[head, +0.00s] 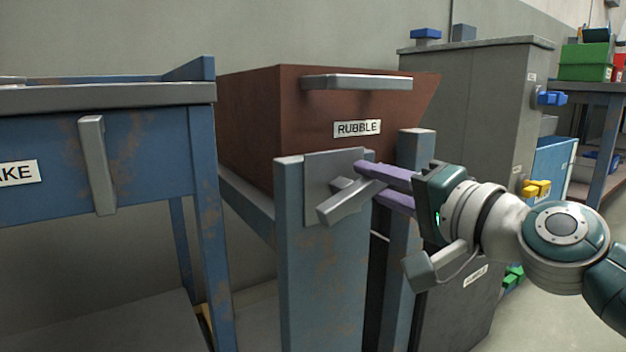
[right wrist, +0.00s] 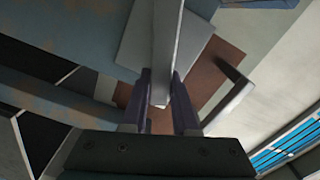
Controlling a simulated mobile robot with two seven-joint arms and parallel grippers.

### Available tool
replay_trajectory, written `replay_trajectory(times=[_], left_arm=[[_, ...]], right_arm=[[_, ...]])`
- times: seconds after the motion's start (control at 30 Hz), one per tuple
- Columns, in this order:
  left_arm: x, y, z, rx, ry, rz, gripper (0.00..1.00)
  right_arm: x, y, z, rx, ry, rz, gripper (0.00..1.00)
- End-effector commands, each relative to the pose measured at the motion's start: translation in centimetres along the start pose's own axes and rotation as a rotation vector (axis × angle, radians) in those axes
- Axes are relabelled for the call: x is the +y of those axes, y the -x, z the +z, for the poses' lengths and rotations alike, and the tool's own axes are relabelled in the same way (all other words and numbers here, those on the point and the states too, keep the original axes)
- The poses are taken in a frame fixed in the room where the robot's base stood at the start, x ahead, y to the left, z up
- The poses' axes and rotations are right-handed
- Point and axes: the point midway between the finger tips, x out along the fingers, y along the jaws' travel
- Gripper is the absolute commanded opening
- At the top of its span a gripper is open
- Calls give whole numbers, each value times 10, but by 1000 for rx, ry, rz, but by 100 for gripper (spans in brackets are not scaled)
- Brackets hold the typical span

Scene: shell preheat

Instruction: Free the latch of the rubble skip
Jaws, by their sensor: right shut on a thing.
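The rubble skip (head: 255,110) is a brown-red bin with a RUBBLE label (head: 357,128) and a grey bar handle (head: 357,83), set in a worn blue frame (head: 320,290). Its latch is a grey lever (head: 347,204) on a grey plate (head: 322,172) at the front post, slanting down to the left. My right gripper (head: 370,183) comes in from the right, its purple fingers shut on the lever. In the right wrist view the lever (right wrist: 166,45) runs between the two fingers (right wrist: 158,102). My left gripper is not in view.
A blue bench (head: 140,130) with a grey handle (head: 97,165) stands at the left. Green bins (head: 585,62) sit on a bench farther right.

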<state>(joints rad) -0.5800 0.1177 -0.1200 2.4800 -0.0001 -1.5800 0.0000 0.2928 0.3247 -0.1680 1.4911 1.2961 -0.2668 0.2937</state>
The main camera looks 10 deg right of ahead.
Motion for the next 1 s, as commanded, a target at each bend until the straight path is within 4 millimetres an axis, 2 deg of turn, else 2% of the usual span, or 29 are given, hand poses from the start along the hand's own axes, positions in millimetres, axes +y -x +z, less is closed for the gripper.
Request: replay_trajectory(times=[0.2, 0.43, 1.0], left_arm=[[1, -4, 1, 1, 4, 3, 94], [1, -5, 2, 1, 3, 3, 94], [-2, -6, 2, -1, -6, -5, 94]], right_arm=[[7, 0, 1, 0, -174, 1, 0], [10, 0, 2, 1, -300, 0, 0], [12, 0, 2, 0, -380, 0, 0]])
